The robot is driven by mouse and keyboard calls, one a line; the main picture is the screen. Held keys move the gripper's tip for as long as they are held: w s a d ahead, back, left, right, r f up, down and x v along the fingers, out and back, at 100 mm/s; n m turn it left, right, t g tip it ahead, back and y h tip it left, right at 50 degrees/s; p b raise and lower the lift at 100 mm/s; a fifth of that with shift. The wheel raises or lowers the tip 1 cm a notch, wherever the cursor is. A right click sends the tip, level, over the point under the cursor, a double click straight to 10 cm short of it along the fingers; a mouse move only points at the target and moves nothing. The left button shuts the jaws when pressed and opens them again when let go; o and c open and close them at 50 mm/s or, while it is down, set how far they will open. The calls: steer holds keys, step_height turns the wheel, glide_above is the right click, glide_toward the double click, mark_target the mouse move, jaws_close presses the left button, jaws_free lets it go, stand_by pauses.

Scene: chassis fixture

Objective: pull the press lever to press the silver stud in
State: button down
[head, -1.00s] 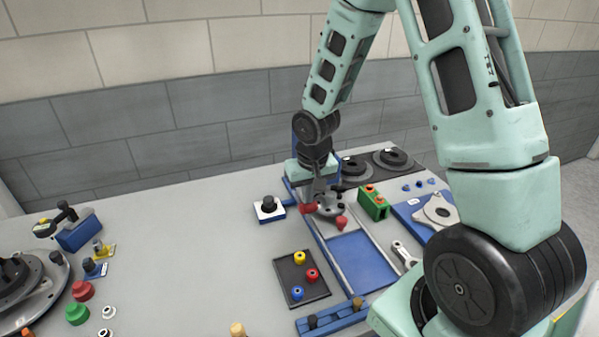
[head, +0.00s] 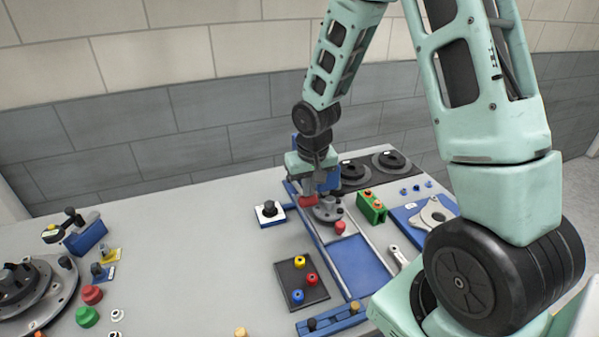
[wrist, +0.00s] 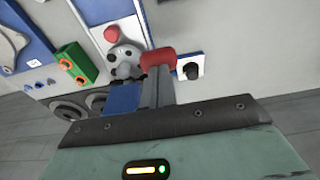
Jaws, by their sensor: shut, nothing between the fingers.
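My gripper (head: 311,195) is at the back end of the blue-railed fixture (head: 362,262), pointing down. Its tip also shows in the wrist view (wrist: 158,66), with no gap between the fingers. A red block sits at the tip; I cannot tell whether it is fingertip or lever handle. A blue part (head: 330,180), which may belong to the press, stands right beside my gripper and shows in the wrist view (wrist: 122,98). A grey round hub (head: 328,209) lies just right of the tip. The lever is not clearly visible, and I cannot make out the silver stud.
A black knob on a blue-and-white base (head: 269,209) stands left of my gripper. A red knob (head: 340,227) is in front of the hub. A green block (head: 371,206) stands to the right. A dark tray (head: 301,283) holds coloured pegs. The left-centre table is clear.

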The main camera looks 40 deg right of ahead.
step_height(320, 180, up, 8)
steer(key=w+p, duration=0.1)
steer(key=p, duration=0.6)
steer(key=shift+w+d, duration=0.2)
stand_by(0.3)
steer(key=s+a+f+n+y+b, duration=0.1)
steer(key=s+a+n+b, duration=0.3)
steer(key=a, duration=0.5)
steer(key=s+a+f+n+b, duration=0.1)
steer(key=s+a+n+b, duration=0.1)
steer(key=s+a+b, duration=0.55)
steer(key=s+a+f+n+g+b, duration=0.1)
steer(key=s+a+n, duration=0.1)
steer(key=s+a, duration=0.2)
steer(key=s+a+f+n+b, duration=0.1)
steer(key=s+a+n+b, duration=0.1)
steer(key=s, duration=0.6)
steer(key=shift+s+a+n+g+b, duration=0.3)
steer(key=shift+s+a+n+g, duration=0.15)
steer(key=shift+a, duration=0.55)
